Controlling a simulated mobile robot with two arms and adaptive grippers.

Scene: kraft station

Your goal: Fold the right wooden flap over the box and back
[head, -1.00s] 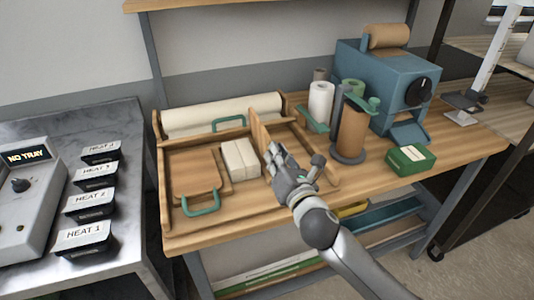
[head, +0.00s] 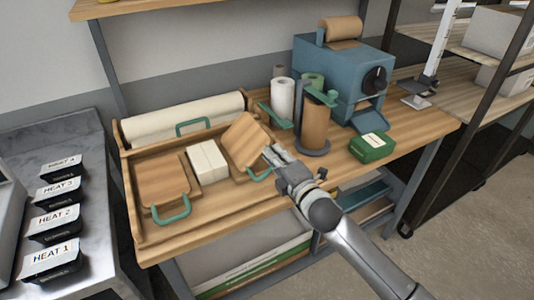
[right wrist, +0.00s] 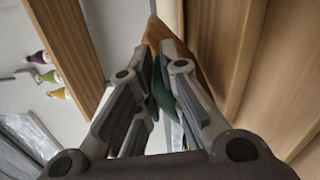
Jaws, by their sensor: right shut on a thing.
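The right wooden flap (head: 246,140) is tilted up in the tray, its broad face showing in the head view. Its green handle (head: 260,174) is at its lower front edge. My right gripper (head: 270,154) is at the flap's right side; in the right wrist view its fingers (right wrist: 160,62) are closed around the green handle (right wrist: 163,95), with wood just beyond. The pale box (head: 208,162) sits left of the flap, in the middle of the tray. The left flap (head: 163,180) lies flat with its own green handle (head: 172,214). My left gripper is not in view.
A pale roll (head: 180,118) lies behind the tray. Rolls on stands (head: 314,125), a green carton (head: 371,147) and a blue machine (head: 340,75) stand to the right. Labelled black trays (head: 53,224) sit on the metal counter at left.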

